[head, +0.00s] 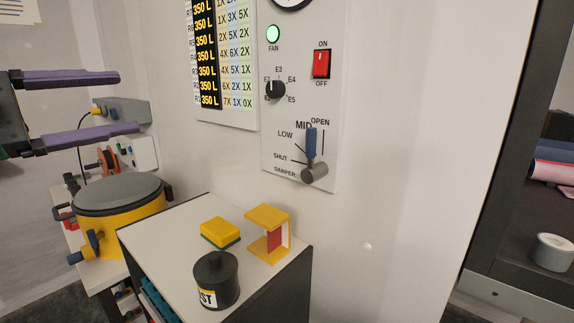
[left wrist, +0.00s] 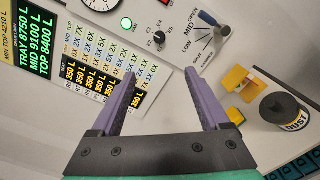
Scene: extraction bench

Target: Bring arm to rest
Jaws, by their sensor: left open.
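My left gripper (head: 128,104) comes in from the left in the head view, with two purple fingers held apart and nothing between them. It also shows in the left wrist view (left wrist: 160,75), open and facing the wall chart (left wrist: 95,70). It is in the air and touches nothing that I can see. My right gripper is in neither view. The wall panel (head: 325,110) has a lit green fan light (head: 273,34), a red ON/OFF switch (head: 321,64), a black selector knob (head: 276,89) and a damper lever (head: 311,147) with a blue grip pointing up, near MID and OPEN.
Below the panel, a white-topped cabinet (head: 165,232) holds a black labelled pot (head: 216,280), a yellow block (head: 220,232) and a yellow stand (head: 268,232). A yellow drum with a grey lid (head: 115,195) stands left of it. A dark-framed shelf (head: 510,150) is at the right.

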